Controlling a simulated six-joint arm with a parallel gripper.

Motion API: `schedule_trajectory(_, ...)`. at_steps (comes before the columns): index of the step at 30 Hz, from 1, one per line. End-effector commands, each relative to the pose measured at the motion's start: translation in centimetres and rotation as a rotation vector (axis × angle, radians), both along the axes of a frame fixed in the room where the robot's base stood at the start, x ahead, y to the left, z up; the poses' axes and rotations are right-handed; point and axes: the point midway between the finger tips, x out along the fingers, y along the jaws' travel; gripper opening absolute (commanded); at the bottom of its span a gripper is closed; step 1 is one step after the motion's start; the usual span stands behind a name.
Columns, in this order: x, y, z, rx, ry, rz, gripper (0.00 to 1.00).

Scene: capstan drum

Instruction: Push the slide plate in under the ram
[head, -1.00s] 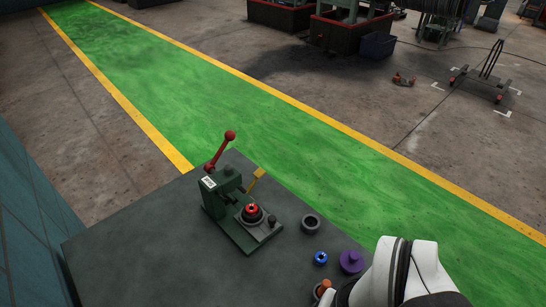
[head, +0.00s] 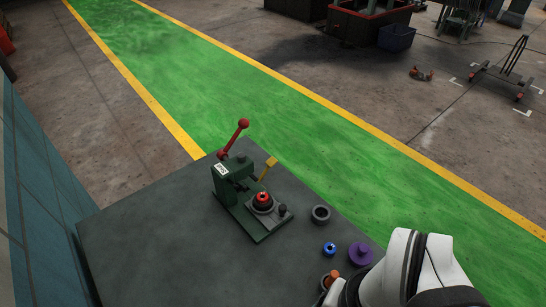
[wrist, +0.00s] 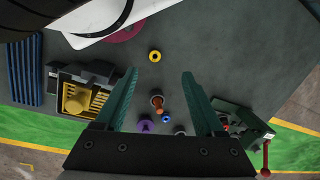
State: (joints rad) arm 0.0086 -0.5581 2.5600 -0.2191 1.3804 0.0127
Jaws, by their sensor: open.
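The green press (head: 222,188) stands on the dark bench with its red-balled lever (head: 236,136) raised. Its slide plate (head: 272,219) sticks out toward the lower right. It carries a grey ring with a red part (head: 263,198) on top and a small dark knob (head: 283,209) at its outer end. The red part sits in front of the press head, clear of it. In the wrist view the press (wrist: 245,122) is at the right, partly behind a finger. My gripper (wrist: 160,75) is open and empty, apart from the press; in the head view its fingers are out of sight.
Near the press are a grey ring (head: 320,214), a blue ring (head: 329,248), a purple knobbed part (head: 360,254) and a cup with an orange peg (head: 332,279). The bench left of the press is clear.

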Motion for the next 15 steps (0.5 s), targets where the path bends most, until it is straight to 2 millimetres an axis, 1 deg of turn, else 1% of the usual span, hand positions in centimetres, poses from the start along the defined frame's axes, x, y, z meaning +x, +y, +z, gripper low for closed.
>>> schedule_trajectory(5,0.0,0.0,0.0,0.000,0.000,0.000,0.71)
schedule_trajectory(7,0.1,0.0,0.1,0.000,0.000,0.000,0.62)
schedule_trajectory(8,0.6,0.0,0.3,-0.002,0.000,0.000,0.59)
schedule_trajectory(10,3.2,0.1,1.6,-0.013,0.006,0.001,0.59)
schedule_trajectory(11,5.1,0.2,2.4,-0.021,0.007,0.003,0.59)
schedule_trajectory(12,8.3,0.5,3.4,-0.035,0.009,0.002,0.59)
schedule_trajectory(14,13.9,1.3,4.3,-0.059,0.012,0.000,0.59)
schedule_trajectory(15,17.6,2.0,4.4,-0.076,0.013,-0.003,0.59)
